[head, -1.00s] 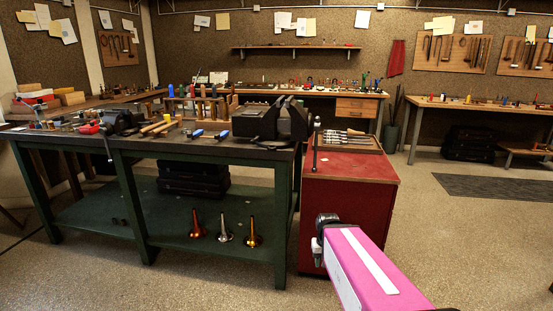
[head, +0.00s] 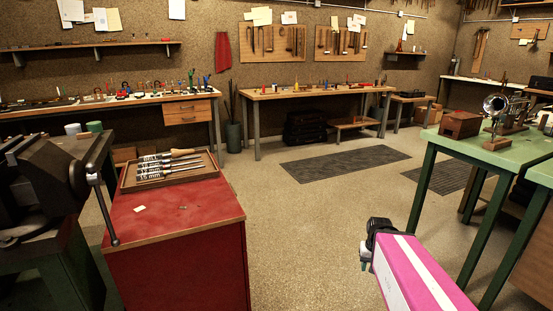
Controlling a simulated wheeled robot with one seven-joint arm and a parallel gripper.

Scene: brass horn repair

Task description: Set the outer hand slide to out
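I cannot make out an outer hand slide for certain. A brass instrument with a silvery, round bell (head: 495,104) stands on the green table (head: 462,146) at the right. Its parts beyond the bell are small and run toward the right edge, so I cannot tell whether it has a slide or how one is set. My arm, pink with a white stripe, reaches in from the bottom right. The dark end of my arm with my gripper (head: 367,256) hangs over open floor, well apart from the table. The fingers are too small and dark to read.
A red cabinet (head: 180,215) with a tool tray (head: 127,180) stands left, beside a big vise (head: 45,180). A wooden box (head: 460,124) sits on the green table. Open floor with dark mats (head: 345,160) lies between. Benches line the back wall.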

